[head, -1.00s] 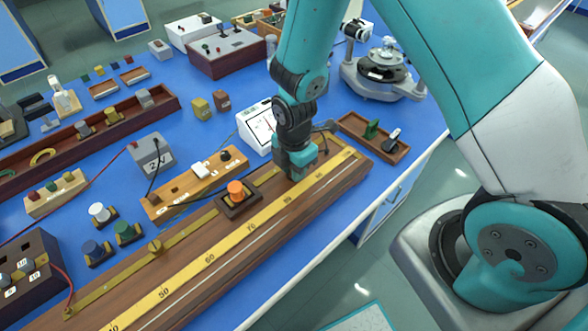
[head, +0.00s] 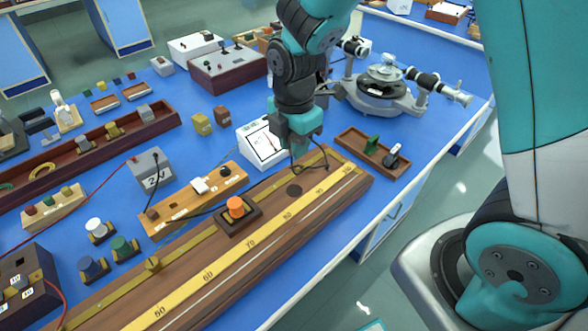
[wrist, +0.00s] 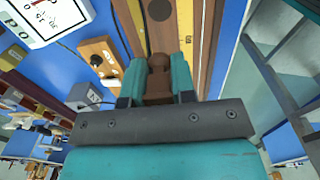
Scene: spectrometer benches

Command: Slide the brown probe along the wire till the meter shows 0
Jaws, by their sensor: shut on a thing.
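My gripper (head: 297,146) is over the far end of the long wooden wire board (head: 205,268). In the wrist view it is shut on the brown probe (wrist: 158,80), which sits between its two fingers. In the head view the gripper hides most of the probe, and I cannot tell whether it touches the wire. A dark cable loops below the gripper. The white meter (head: 255,150) stands left of the gripper and its corner shows in the wrist view (wrist: 40,25). Its needle is slanted; the reading is too small to tell.
An orange knob on a dark block (head: 236,208) sits on the board, near a dark round spot (head: 294,190). A wooden strip with a switch (head: 180,208) lies left. A wooden tray (head: 362,150) and a grey spectrometer (head: 378,92) stand right. The bench's right edge is close.

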